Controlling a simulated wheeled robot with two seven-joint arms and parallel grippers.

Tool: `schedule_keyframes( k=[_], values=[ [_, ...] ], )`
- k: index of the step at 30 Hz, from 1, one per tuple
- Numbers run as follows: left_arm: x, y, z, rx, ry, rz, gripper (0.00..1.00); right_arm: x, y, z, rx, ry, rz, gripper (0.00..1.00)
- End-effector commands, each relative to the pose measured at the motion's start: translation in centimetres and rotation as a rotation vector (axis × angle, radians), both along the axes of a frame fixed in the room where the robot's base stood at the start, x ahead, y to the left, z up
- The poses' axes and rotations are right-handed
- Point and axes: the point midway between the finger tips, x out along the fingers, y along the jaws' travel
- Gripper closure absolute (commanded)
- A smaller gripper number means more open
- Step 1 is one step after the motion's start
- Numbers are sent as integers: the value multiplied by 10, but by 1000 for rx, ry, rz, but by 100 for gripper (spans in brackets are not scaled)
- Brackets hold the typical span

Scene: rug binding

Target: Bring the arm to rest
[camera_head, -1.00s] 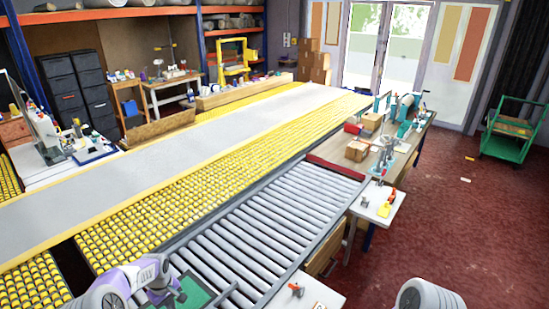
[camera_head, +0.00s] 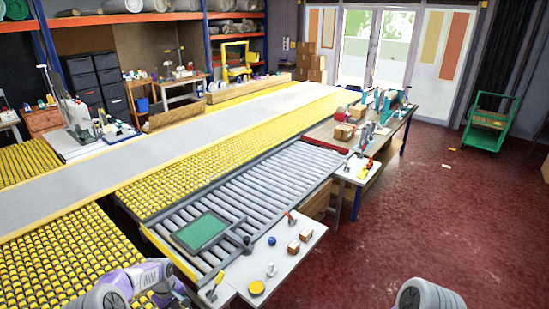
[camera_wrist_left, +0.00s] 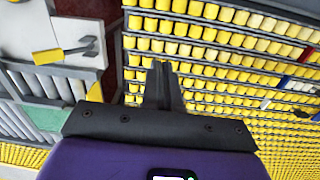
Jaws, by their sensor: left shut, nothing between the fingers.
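My left arm (camera_head: 128,284) comes in at the bottom left of the head view, bent, over the yellow rollers. My left gripper shows in the left wrist view (camera_wrist_left: 161,72), with its dark fingers together and nothing between them. It points over the yellow roller bed (camera_wrist_left: 205,45) and touches no loose object that I can see. Of my right arm only a rounded grey link (camera_head: 428,296) shows at the bottom edge; its gripper is out of view.
A green tray (camera_head: 202,232) lies on the grey roller conveyor (camera_head: 270,185). A white side table (camera_head: 262,273) holds a yellow disc, small boxes and a yellow-handled tool (camera_wrist_left: 62,52). A workbench (camera_head: 383,143) stands beyond. Red floor (camera_head: 440,220) at right is mostly clear.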

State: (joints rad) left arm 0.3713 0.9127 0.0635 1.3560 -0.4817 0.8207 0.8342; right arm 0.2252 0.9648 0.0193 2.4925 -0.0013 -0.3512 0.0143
Motion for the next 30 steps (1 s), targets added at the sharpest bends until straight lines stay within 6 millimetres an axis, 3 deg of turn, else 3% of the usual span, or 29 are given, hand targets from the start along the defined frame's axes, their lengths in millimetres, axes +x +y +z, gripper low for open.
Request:
schedule_keyframes(
  k=[8, 13, 18, 21, 30],
  values=[
    [-30, -69, -40, -118, -35, -169, 100, 2, 0, 0, 0, -5, -1, 35],
    [-67, -121, -65, -203, -64, -283, 100, 1, 0, 0, 0, -2, 0, 35],
    [-133, -182, -86, -289, -106, -414, 100, 1, 0, 0, 0, -3, 0, 35],
    [-173, -206, -90, -311, -128, -476, 100, 1, 0, 0, 0, -3, 0, 35],
    [-277, -234, -82, -291, -148, -618, 100, 1, 0, 0, -1, -3, 0, 35]
  ],
)
